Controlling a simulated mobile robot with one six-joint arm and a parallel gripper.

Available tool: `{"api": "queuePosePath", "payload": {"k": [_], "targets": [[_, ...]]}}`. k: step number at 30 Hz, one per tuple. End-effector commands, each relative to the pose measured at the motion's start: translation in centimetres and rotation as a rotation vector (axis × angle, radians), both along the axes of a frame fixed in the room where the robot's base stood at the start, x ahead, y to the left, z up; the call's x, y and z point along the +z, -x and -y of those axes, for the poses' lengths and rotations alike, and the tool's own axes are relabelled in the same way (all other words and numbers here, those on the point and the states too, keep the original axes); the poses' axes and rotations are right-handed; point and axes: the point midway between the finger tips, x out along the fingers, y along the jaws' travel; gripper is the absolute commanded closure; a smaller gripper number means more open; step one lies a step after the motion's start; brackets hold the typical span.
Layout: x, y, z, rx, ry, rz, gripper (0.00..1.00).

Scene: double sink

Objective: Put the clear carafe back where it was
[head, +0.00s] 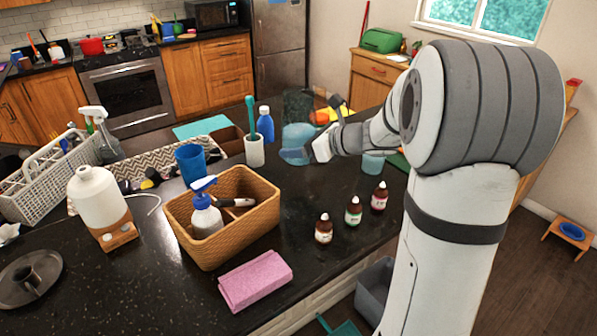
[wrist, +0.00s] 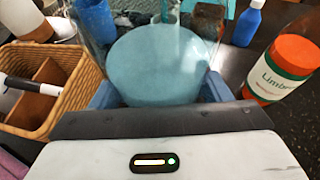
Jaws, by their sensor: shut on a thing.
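The clear carafe (head: 298,134) is at the far side of the dark counter in the head view, with a pale blue round area in its lower part. It fills the upper middle of the wrist view (wrist: 160,65), its clear walls rising past the blue area. My gripper (head: 297,151) is shut on the carafe. In the wrist view the blue finger pads of my gripper (wrist: 160,92) sit on either side of it. I cannot tell whether its base touches the counter.
A wicker basket (head: 257,221) with a spray bottle stands nearer. A white cup (head: 254,152) with a toothbrush and a blue bottle (head: 265,126) stand left of the carafe. Small dropper bottles (head: 353,211) stand in front. An orange-and-white bottle (wrist: 280,70) is close on the right.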

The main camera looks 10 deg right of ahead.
Motion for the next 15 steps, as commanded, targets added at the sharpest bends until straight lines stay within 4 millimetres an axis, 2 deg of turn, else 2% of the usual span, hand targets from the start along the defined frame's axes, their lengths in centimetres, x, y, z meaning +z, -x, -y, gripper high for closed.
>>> {"api": "queuePosePath", "payload": {"k": [3, 10, 15], "targets": [[-2.1, 0.0, 0.0, -0.002, -0.003, -0.003, 0.73], [-4.4, 0.0, 0.3, -0.007, -0.002, -0.001, 0.73], [-6.7, 0.0, 0.5, -0.009, -0.003, -0.003, 0.73]]}}
